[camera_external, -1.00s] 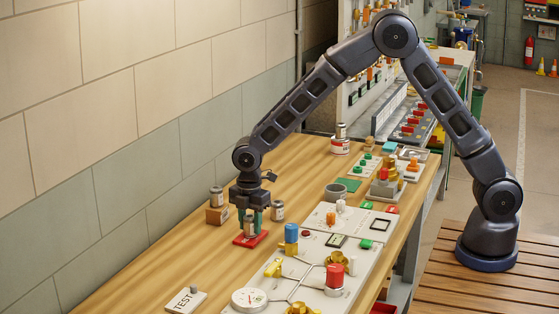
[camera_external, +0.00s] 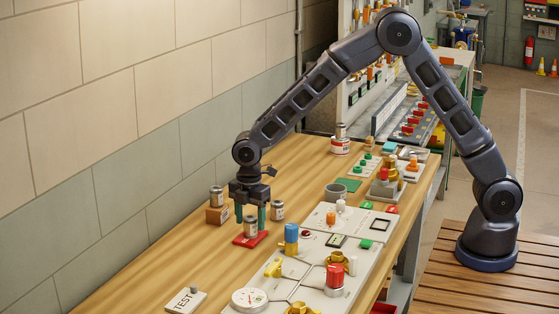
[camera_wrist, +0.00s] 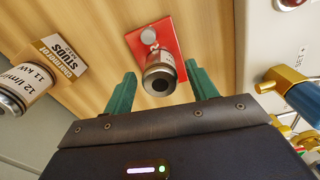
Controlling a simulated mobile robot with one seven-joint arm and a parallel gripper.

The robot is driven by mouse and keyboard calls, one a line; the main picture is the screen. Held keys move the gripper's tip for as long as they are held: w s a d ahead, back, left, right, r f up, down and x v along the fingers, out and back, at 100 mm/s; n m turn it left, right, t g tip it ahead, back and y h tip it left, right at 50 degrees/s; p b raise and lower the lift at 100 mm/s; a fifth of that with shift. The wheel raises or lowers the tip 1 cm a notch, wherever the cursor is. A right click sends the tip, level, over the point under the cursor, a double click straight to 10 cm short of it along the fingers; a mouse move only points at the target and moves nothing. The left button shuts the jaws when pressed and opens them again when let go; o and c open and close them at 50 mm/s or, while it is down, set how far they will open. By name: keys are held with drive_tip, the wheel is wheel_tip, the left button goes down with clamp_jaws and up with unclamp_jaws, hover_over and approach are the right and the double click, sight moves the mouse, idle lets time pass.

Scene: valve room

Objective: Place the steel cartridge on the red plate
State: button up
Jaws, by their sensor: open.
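A steel cartridge (camera_external: 250,226) with a pale label stands on the red plate (camera_external: 241,243) near the wall side of the bench. In the wrist view the cartridge (camera_wrist: 160,73) is between the two green fingers, over the red plate (camera_wrist: 135,37). My gripper (camera_external: 250,215) is open above and around the cartridge, with a finger on either side. The wrist view shows a gap between each fingertip and the cartridge, so my gripper (camera_wrist: 161,87) holds nothing. The cartridge's foot is partly hidden.
A similar cartridge (camera_external: 217,196) stands on a brown block (camera_external: 216,215) to the left. A valve panel with a blue-capped valve (camera_external: 291,233) lies to the right. The bench in front is mostly clear, with a TEST sign (camera_external: 185,299).

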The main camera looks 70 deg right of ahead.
sight(250, 217)
wheel_tip(250, 217, up, 10)
drive_tip(key=r, duration=0.1)
drive_tip(key=s+d+r+m+t, duration=0.1)
drive_tip(key=s+d+r+m, duration=0.3)
drive_tip(key=s+d+r, duration=0.5)
drive_tip(key=s+d+r+m+t, duration=0.1)
drive_tip(key=s+d+r+m, duration=0.35)
drive_tip(key=s, duration=0.65)
drive_tip(key=s+d+r+m+t, duration=0.1)
drive_tip(key=s+d+r+m, duration=0.3)
drive_tip(key=s, duration=0.6)
drive_tip(key=s+d+m, duration=0.2)
drive_tip(key=s, duration=0.4)
drive_tip(key=s+d+f+m+t, duration=0.1)
drive_tip(key=s+d, duration=0.1)
drive_tip(key=s, duration=0.4)
drive_tip(key=shift+s+d+m+t, duration=0.25)
drive_tip(key=shift+s+m+t, duration=0.05)
drive_tip(key=shift+m, duration=0.05)
